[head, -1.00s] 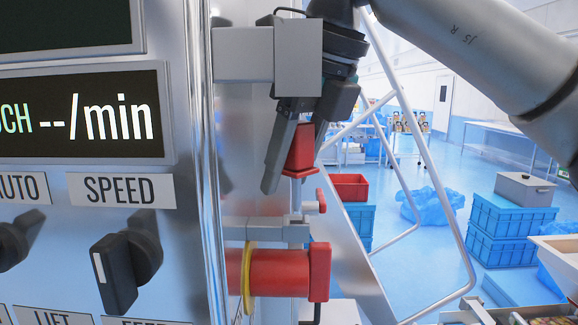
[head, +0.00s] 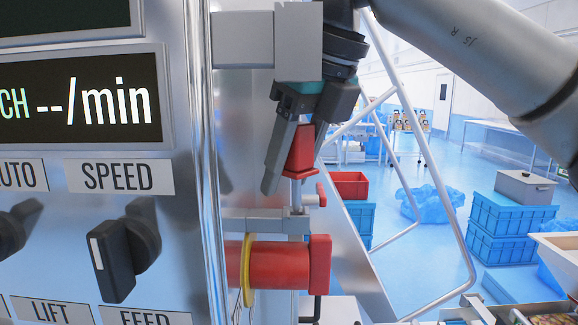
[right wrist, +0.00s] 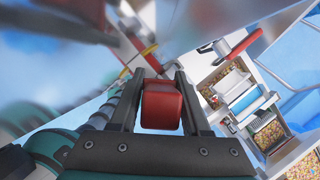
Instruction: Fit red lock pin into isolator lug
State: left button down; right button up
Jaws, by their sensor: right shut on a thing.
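The lock pin (head: 301,150) has a red tapered head and a thin metal shaft pointing down, and it hangs about upright. My right gripper (head: 293,168) is shut on its red head, which also shows between the fingers in the right wrist view (right wrist: 161,106). The grey isolator lug (head: 265,222) is a bracket directly under the pin, above the red isolator handle (head: 280,264) with its yellow ring. The shaft's lower end meets the lug's end block; I cannot tell how deep it sits. My left gripper is not in view.
The machine's control panel (head: 85,225) with dark knobs fills the left. A grey block (head: 298,42) overlaps my right gripper's upper part. A small red tab (head: 321,194) stands beside the shaft.

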jog(key=shift+f+b, duration=0.95)
jog(key=shift+f, duration=0.25)
jog(key=o, duration=1.1)
jog(key=shift+d, duration=0.1)
jog(key=shift+o, duration=0.9)
jog(key=shift+f, duration=0.1)
jog(key=p+v, duration=0.2)
jog(key=v, duration=1.3)
jog(key=shift+d+r, duration=0.15)
jog(key=shift+r, duration=0.2)
jog(key=shift+d, duration=0.1)
